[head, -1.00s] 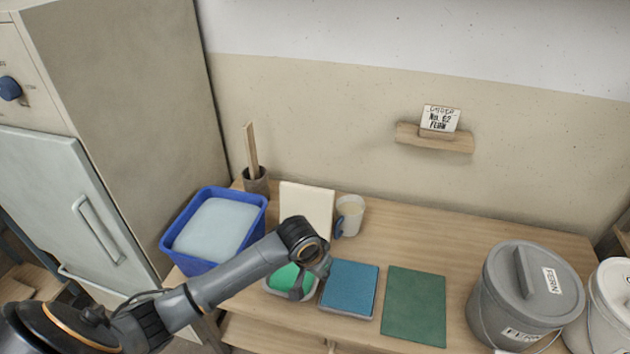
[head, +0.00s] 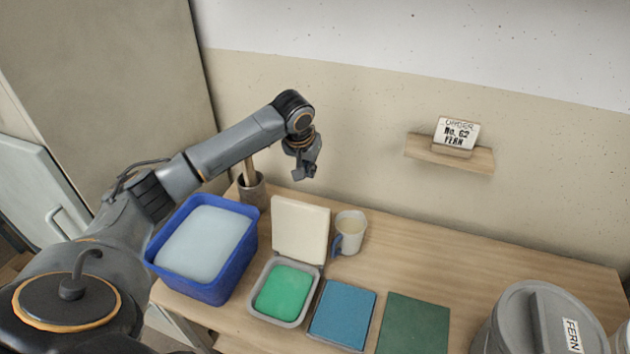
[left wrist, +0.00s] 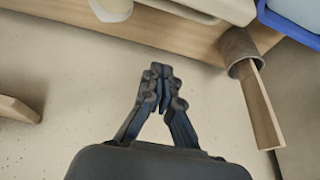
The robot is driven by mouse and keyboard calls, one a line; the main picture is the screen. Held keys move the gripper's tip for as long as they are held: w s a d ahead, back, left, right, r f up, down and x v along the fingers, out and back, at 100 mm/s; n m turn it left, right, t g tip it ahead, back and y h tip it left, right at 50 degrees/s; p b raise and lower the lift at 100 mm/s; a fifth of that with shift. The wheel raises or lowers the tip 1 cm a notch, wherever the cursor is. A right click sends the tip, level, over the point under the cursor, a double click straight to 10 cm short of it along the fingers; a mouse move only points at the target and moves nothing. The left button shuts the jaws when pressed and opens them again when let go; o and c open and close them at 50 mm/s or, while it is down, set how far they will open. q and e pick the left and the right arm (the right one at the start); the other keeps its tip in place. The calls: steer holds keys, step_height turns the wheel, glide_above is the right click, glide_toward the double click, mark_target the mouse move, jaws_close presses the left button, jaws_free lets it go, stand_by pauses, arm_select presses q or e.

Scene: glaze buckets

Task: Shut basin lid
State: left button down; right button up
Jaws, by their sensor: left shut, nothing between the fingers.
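A small grey basin (head: 250,303) holding green glaze stands near the table's left end in the head view. Its cream lid (head: 300,230) stands up, open, at the basin's back edge. My left gripper (head: 305,173) is shut and empty, in the air above and behind the raised lid, near the wall. In the left wrist view my left gripper (left wrist: 160,70) shows its fingers together with nothing between them. A cream edge at the top there (left wrist: 225,8) looks like the lid. My right gripper is not in view.
A blue tub (head: 235,272) stands left of the basin. A pot with a wooden stick (head: 253,190) is behind it, and a mug (head: 349,232) is right of the lid. A blue-topped tray (head: 343,312), green mat (head: 413,325) and grey bucket (head: 510,325) lie farther right.

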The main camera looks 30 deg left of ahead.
arm_select(q)
step_height(320, 180, down, 9)
steer(key=s+p, duration=0.1)
steer(key=p, duration=0.1)
steer(key=shift+s+r+p, duration=0.2)
steer(key=shift+s+p, duration=0.1)
steer(key=shift+p, duration=0.05)
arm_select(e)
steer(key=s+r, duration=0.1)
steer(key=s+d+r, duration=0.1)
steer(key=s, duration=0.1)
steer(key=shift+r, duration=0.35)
arm_select(q)
steer(key=shift+d, duration=0.15)
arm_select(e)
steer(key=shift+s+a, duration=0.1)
